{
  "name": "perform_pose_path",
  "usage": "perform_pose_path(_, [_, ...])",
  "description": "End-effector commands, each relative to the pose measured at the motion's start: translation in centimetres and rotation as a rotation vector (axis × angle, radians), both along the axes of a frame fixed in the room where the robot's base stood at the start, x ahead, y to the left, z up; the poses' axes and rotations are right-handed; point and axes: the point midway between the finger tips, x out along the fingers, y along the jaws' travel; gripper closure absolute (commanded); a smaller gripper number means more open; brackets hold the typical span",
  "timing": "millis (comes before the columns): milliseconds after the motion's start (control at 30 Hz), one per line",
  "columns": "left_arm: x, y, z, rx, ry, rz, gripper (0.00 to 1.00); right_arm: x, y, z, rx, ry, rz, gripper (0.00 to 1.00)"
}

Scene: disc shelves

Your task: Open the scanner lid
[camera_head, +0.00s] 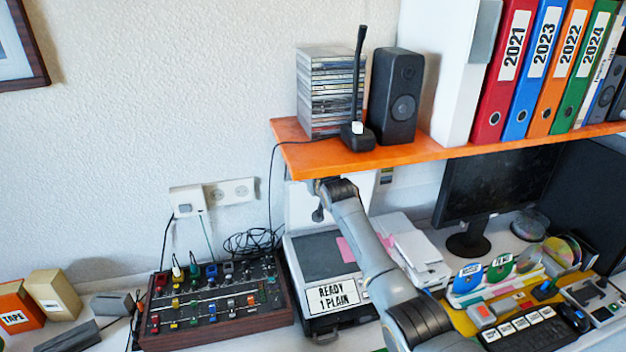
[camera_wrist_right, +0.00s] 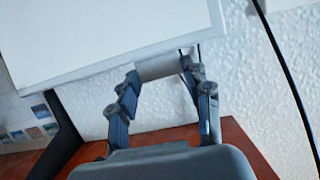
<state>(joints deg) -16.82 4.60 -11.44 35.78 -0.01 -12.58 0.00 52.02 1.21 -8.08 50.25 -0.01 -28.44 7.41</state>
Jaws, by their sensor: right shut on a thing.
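The scanner (camera_head: 318,252) stands on the desk below the orange shelf. It has a grey glass bed, a pink slip on it and a "READY 1 PLAIN" label at its front. Its lid (camera_head: 299,207) stands raised at the back, near the wall, with its white underside showing; the right wrist view shows the white lid close up (camera_wrist_right: 105,30). My right gripper (camera_wrist_right: 163,80) is shut on the grey tab (camera_wrist_right: 162,67) at the lid's edge. In the head view its fingers are largely hidden near the shelf's underside. My left gripper is out of view.
The orange shelf (camera_head: 450,157) overhangs the lid and bears a speaker (camera_head: 395,95), CD cases (camera_head: 328,90) and binders. A mixer (camera_head: 215,300) stands left of the scanner. White boxes (camera_head: 415,250) and a monitor (camera_head: 500,180) stand to the right.

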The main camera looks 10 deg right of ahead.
Motion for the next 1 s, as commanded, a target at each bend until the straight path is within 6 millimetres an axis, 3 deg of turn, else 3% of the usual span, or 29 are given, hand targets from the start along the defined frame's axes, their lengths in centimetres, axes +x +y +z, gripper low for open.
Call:
perform_pose_path(33, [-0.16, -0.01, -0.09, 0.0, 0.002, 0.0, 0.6, 0.33, -0.02, 1.23, 0.001, -0.024, 0.001, 1.0])
perform_pose_path(600, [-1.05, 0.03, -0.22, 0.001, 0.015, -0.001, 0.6, 0.6, -0.04, 1.47, 0.001, -0.025, 0.0, 1.0])
perform_pose_path(633, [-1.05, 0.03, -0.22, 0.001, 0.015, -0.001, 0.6, 0.6, -0.04, 1.47, 0.001, -0.025, 0.0, 0.49])
perform_pose_path(733, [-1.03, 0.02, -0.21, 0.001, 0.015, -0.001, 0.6, 0.57, -0.04, 1.35, 0.001, -0.022, 0.0, 0.29])
perform_pose_path(1000, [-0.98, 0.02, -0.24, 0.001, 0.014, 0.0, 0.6, 0.47, 0.0, 0.78, 0.0, -0.012, 0.0, 0.28])
